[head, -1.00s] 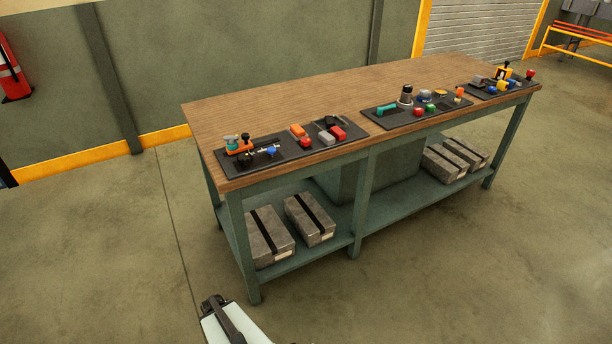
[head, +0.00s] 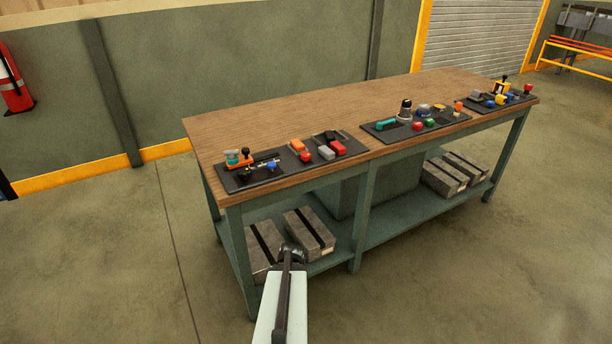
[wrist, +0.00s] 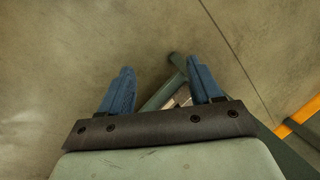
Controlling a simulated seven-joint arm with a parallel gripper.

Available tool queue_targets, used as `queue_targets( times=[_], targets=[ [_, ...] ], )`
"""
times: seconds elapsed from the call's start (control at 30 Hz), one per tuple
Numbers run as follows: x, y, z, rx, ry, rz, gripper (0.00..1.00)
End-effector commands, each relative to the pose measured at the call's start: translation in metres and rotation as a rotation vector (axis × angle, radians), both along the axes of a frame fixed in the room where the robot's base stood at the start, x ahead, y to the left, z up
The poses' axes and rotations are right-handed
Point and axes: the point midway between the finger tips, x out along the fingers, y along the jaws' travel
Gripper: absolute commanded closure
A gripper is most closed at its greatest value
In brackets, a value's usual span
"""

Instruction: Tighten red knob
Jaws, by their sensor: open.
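Several red parts sit on the dark panels along the workbench's front edge, and I cannot tell which one is the task's knob. A red knob (head: 305,156) is on the left panel (head: 255,183) group. Another red part (head: 418,126) is on the middle panel, and a red knob (head: 527,88) is at the far right. My gripper (wrist: 158,65) shows in the wrist view with two blue fingers apart and nothing between them. It points down at the floor and a bench leg, away from the panels. In the head view my arm is low, in front of the bench.
The wooden benchtop (head: 300,108) is bare behind the panels. Grey boxes (head: 308,232) with black straps lie on the lower shelf, partly behind my arm. A bench leg (head: 362,220) stands to the right of my arm. The floor (head: 470,270) in front is clear.

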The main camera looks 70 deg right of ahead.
Motion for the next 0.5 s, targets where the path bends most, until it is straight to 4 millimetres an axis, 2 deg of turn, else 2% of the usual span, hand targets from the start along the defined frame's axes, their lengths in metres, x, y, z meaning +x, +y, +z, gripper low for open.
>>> queue_targets(
  times=[0.03, 0.27, 0.37, 0.5],
  targets=[
    [-0.007, -0.016, 0.010, -0.018, -0.036, -0.055, 0.36],
    [-0.031, -0.083, 0.065, -0.091, -0.235, -0.326, 0.36],
    [-0.042, -0.114, 0.096, -0.122, -0.346, -0.466, 0.36],
    [-0.051, -0.156, 0.147, -0.147, -0.537, -0.680, 0.36]
  ],
)
